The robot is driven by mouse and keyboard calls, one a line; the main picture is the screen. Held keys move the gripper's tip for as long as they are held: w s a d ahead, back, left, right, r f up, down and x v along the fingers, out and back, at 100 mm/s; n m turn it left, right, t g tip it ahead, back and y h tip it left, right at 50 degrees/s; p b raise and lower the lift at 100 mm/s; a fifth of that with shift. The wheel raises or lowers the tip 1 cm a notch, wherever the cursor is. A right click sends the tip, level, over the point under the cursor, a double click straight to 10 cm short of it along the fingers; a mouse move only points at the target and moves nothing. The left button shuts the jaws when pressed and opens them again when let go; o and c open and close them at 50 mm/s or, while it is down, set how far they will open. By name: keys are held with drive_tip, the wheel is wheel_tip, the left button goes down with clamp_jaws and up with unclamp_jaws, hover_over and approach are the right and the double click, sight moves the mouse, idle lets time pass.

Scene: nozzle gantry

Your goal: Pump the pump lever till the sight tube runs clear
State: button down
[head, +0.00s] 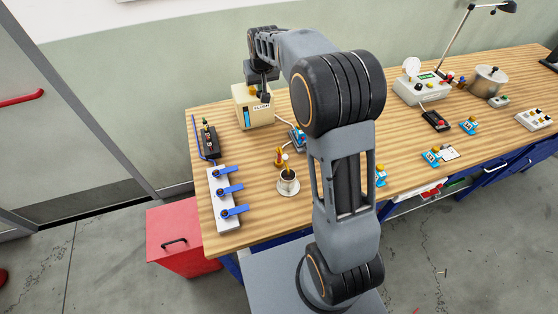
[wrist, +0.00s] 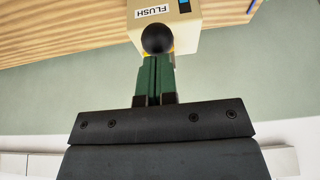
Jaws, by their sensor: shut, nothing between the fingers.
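The cream pump box (head: 246,101) with a FLUSH label stands at the back left of the bench. It also shows at the top of the wrist view (wrist: 190,38). Its sight tube (head: 247,118) looks blue in the head view; only part of the tube (wrist: 184,5) shows in the wrist view. The lever's round black knob (wrist: 157,39) appears just beyond my fingertips; its rod is hidden. My gripper (wrist: 157,58) is shut and empty, with its green fingers together. I cannot tell whether the fingers touch the knob.
A white strip with blue valve handles (head: 227,190) lies at the bench's left edge. A dark device (head: 209,140) and a small cup (head: 288,183) stand nearby. A lamp (head: 460,35) and a pot (head: 487,82) stand at the right. A red cabinet (head: 172,243) is beside the bench.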

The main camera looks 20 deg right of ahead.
wheel_tip(320, 180, down, 10)
drive_tip(key=b, duration=0.7)
idle(0.5)
drive_tip(key=shift+r, duration=0.15)
wheel_tip(320, 180, up, 12)
drive_tip(key=p, duration=0.8)
drive_tip(key=shift+f, duration=0.2)
drive_tip(key=shift+s, duration=0.1)
idle(0.8)
drive_tip(key=s+b, duration=0.1)
drive_tip(key=s, duration=2.9)
drive_tip(key=shift+s+r, duration=0.25)
drive_tip(key=shift+r, duration=0.2)
